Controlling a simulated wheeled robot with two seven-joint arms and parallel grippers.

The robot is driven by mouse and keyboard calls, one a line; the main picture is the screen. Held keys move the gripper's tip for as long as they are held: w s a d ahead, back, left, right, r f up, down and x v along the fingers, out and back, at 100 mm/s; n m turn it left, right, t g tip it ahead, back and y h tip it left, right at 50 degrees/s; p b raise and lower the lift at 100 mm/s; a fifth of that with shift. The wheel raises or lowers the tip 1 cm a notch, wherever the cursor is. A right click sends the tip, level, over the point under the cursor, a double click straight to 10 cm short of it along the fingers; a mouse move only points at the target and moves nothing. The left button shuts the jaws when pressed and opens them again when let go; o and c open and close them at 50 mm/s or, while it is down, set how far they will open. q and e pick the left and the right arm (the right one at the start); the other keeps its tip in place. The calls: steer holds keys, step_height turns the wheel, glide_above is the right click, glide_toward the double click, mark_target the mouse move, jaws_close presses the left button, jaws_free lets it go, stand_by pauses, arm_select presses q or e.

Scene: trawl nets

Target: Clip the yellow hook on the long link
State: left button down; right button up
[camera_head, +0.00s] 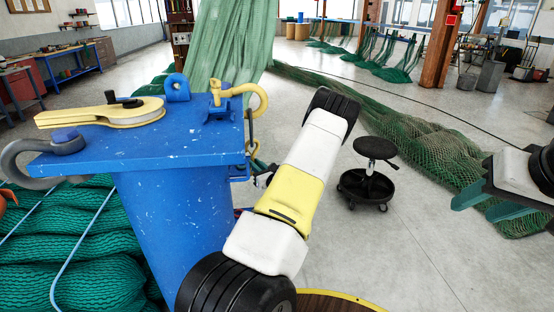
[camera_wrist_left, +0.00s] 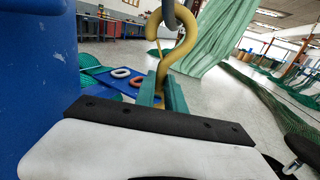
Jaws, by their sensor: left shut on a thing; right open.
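A yellow hook (camera_wrist_left: 182,50) stands between the teal fingers of my left gripper (camera_wrist_left: 160,88) in the left wrist view, its curved end upward. My left gripper is shut on its lower part. A grey link (camera_wrist_left: 184,14) shows at the top, at the hook's curve; I cannot tell whether it lies inside the hook. In the head view the hook's yellow curve (camera_head: 252,147) shows beside the blue stand, below a dark link (camera_head: 249,124). My left forearm hides most of the left gripper there. My right gripper (camera_head: 487,203) is open and empty at the far right.
The blue stand (camera_head: 180,210) carries a yellow fitting (camera_head: 110,113), a grey shackle (camera_head: 45,155) and another large yellow hook (camera_head: 245,91). Green netting (camera_head: 95,270) lies at left. A black stool (camera_head: 370,175) stands on open floor at right.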

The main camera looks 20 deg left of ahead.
stand_by(0.3)
arm_select(q)
steer(key=c, duration=1.3)
jaws_free()
steer(key=shift+s+d, duration=0.1)
steer(key=shift+d, duration=0.05)
